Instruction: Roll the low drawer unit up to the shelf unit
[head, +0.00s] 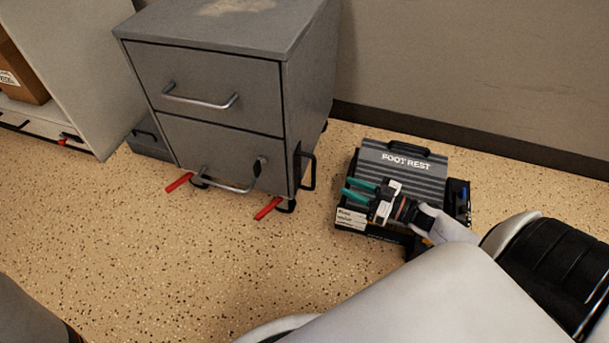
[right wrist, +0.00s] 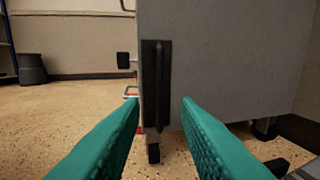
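The low drawer unit (head: 210,85) is grey with two drawers and stands on castors against the wall. Two red levers (head: 268,208) stick out at its front castors. A black upright handle (head: 306,170) is on its right side and shows in the right wrist view (right wrist: 156,85). My right gripper (head: 356,189) is open and empty, right of this handle and apart from it. In the right wrist view the handle lies ahead between the green fingers. A pale unit (head: 80,60) with a low shelf stands at the left; I cannot tell if it is the shelf unit. My left gripper is out of view.
A foot rest (head: 395,172) lies on the floor below my right gripper, right of the drawer unit. A cardboard box (head: 20,75) sits in the pale unit. A dark bin (right wrist: 33,69) stands far off. The speckled floor in front of the drawers is clear.

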